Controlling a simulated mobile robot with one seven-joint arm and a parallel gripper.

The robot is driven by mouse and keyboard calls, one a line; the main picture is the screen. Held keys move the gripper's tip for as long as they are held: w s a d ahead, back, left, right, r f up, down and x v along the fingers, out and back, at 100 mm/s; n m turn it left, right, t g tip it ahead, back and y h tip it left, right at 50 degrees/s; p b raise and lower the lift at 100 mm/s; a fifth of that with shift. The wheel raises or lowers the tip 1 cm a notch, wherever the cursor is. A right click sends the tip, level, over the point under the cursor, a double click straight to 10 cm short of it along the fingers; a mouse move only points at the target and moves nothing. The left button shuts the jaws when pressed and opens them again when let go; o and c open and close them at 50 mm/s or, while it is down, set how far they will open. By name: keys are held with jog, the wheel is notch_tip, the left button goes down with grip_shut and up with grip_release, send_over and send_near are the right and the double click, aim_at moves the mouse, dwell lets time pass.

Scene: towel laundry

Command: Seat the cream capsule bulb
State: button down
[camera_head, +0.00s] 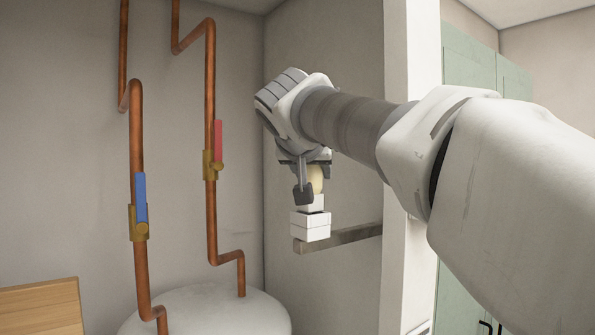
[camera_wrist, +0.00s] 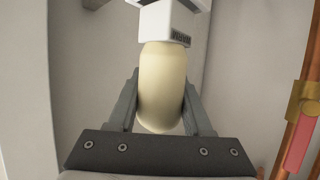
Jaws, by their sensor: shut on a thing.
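The cream capsule bulb (camera_wrist: 163,90) is between the two fingers of my gripper (camera_wrist: 161,108) in the wrist view, which is shut on it. In the head view the bulb (camera_head: 316,180) shows partly, behind a finger of my gripper (camera_head: 308,188). The bulb's far end meets a white block (camera_wrist: 165,22) with dark lettering that seems to read "WARM". In the head view white blocks (camera_head: 310,225) sit stacked directly below the bulb, on a metal bracket. I cannot tell how deep the bulb's end sits in the white piece.
The grey bracket (camera_head: 345,236) runs from the wall to the white blocks. Copper pipes with a blue-handled valve (camera_head: 140,200) and a red-handled valve (camera_head: 217,145) stand at left, above a white tank (camera_head: 210,312). A wall edge (camera_head: 397,250) is close beside my arm.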

jog(key=shift+f+b, duration=0.95)
dwell(0.4)
dwell(0.3)
jog(key=shift+c, duration=1.2)
grip_release()
jog(key=shift+s+r, duration=0.1)
